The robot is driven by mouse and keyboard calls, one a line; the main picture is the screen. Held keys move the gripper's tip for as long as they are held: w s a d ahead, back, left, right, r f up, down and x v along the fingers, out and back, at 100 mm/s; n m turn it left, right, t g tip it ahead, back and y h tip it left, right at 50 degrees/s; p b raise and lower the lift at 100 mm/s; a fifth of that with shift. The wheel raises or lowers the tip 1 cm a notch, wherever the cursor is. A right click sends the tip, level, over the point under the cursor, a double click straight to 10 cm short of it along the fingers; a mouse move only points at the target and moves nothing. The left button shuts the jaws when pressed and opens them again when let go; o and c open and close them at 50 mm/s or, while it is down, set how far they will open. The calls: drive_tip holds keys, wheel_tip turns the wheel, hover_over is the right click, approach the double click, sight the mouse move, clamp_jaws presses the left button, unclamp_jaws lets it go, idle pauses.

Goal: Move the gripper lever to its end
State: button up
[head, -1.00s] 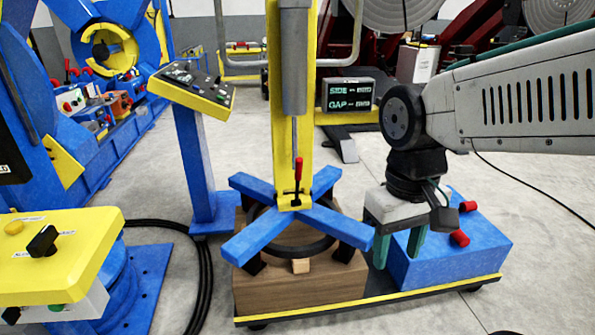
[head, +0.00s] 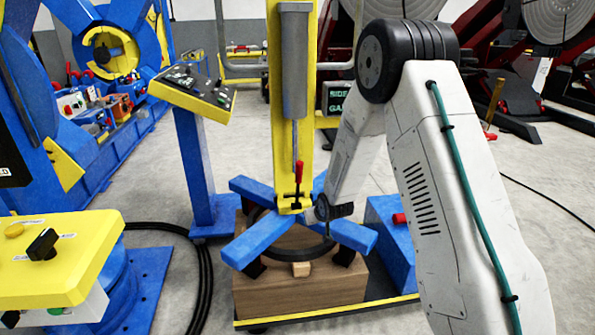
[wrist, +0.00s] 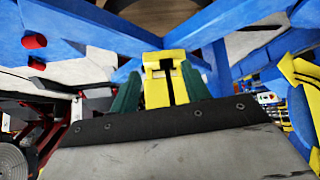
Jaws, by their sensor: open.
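The gripper lever (head: 299,172) has a red handle and stands upright in a slot of a yellow bracket (head: 284,203), at the hub of a blue four-armed gripper frame (head: 250,240). The wrist view shows a yellow bracket with a dark slot (wrist: 153,90); I cannot make out the red handle there. My gripper (wrist: 163,77) is open, with green fingers on either side of that yellow part. Whether they touch it is unclear. In the head view my forearm and wrist come in from the right beside the hub, and my fingers are hidden.
A wooden block (head: 300,295) stands under the frame on a yellow-edged platform (head: 325,316). A blue box (head: 385,212) with red handles is partly behind my arm. A control pedestal (head: 203,165) and a yellow-topped console (head: 60,260) are at left. Black cable lies on the floor.

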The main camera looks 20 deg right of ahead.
sight(297, 169)
drive_tip(key=w+t, duration=0.4)
drive_tip(key=w, duration=0.3)
drive_tip(key=w+r+t, duration=0.1)
drive_tip(key=r+t, duration=0.1)
drive_tip(key=w+r+t, duration=0.1)
drive_tip(key=r, duration=0.2)
drive_tip(key=w+r+t, duration=0.1)
drive_tip(key=r+t, duration=0.1)
drive_tip(key=r, duration=0.1)
drive_tip(key=shift+w+a+r+n+t+y, duration=0.2)
drive_tip(key=shift+r+n+t+y, duration=0.1)
drive_tip(key=shift+y, duration=0.1)
drive_tip(key=shift+w+r, duration=0.15)
drive_tip(key=shift+w, duration=0.05)
drive_tip(key=w, duration=0.7)
drive_tip(key=shift+w, duration=0.2)
clamp_jaws()
